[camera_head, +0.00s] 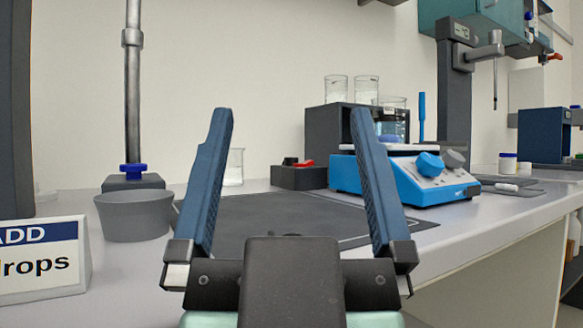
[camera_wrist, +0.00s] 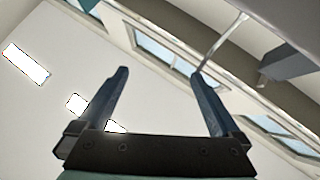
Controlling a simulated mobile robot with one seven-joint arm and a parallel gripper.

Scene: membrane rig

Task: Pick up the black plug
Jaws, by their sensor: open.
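A small black piece (camera_head: 290,161), which may be the black plug, sits beside a red piece (camera_head: 304,163) on top of a low dark box (camera_head: 298,178) at the back of the bench. It is too small to make out its shape. My gripper (camera_head: 291,112) is open and empty in the near foreground, fingers pointing up. The box shows between the fingers but lies well behind them. In the wrist view my gripper (camera_wrist: 160,73) is open against the ceiling and windows; no plug shows there.
A dark mat (camera_head: 270,220) covers the middle of the bench. A grey bowl (camera_head: 134,216) and a sign (camera_head: 40,260) stand at left. A blue stirrer (camera_head: 400,180) stands at right. Glass beakers (camera_head: 366,90) stand on a dark block behind it.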

